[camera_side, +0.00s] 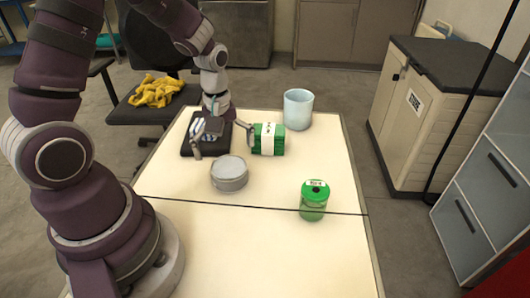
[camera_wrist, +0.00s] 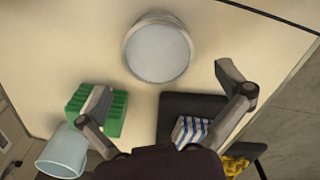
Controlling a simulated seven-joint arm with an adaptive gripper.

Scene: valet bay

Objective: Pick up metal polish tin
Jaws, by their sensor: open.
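A low round silver-grey tin (camera_side: 229,174), which I take for the metal polish tin, lies flat on the pale table. It also shows in the wrist view (camera_wrist: 158,52), at the top centre, with a plain grey lid. My gripper (camera_side: 223,148) is open and empty, with its fingers spread wide. In the side view it is behind the tin, between the black mat and a green ridged block. In the wrist view the tin lies ahead of the gap between my fingertips (camera_wrist: 163,84), apart from both.
The green block (camera_side: 270,139) with a white band is close beside one finger; contact is unclear. A blue-and-white striped item (camera_wrist: 188,131) sits on the black mat (camera_wrist: 172,107). A pale blue cup (camera_side: 298,108) and a green canister (camera_side: 314,200) stand on the table (camera_side: 260,255), whose front is clear.

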